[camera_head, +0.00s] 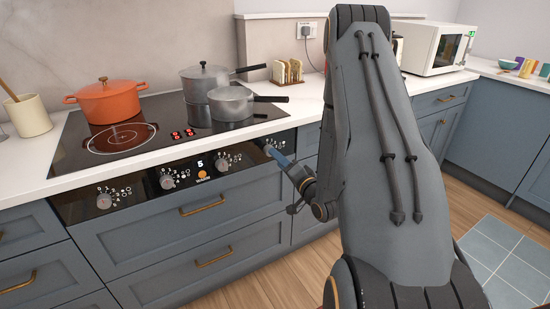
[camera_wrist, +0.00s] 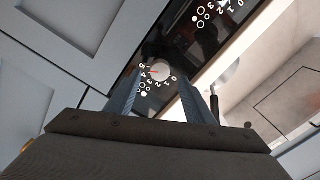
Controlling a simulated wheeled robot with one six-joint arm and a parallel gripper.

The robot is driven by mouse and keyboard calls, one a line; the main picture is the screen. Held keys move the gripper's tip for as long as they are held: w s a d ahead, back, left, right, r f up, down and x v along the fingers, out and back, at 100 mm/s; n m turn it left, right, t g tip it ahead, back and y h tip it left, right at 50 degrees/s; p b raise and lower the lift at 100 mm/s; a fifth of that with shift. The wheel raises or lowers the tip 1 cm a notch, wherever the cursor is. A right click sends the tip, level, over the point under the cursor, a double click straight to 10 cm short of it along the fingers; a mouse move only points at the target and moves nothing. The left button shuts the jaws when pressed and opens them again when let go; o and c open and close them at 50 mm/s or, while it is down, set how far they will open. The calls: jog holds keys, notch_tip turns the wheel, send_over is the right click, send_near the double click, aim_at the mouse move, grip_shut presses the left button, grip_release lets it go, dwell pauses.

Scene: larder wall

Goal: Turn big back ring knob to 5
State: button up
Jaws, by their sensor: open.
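The row of hob knobs sits on the black control panel (camera_head: 140,185), with a left knob (camera_head: 104,201), a second knob (camera_head: 167,182) and a third knob (camera_head: 222,164). My gripper (camera_head: 270,150) is at the panel's right end, in front of a knob there that it mostly hides. In the wrist view my gripper (camera_wrist: 158,78) is open, its fingers on either side of a round pale-faced knob (camera_wrist: 160,68). Numbers ring this knob, and its red mark points towards the 4 and 5 side; the exact setting is unclear. Contact with the fingers cannot be told.
A toast rack (camera_head: 287,72) and microwave (camera_head: 434,48) are further right. Drawer handles (camera_head: 203,206) project below the panel.

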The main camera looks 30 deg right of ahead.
jog(key=shift+s, duration=1.75)
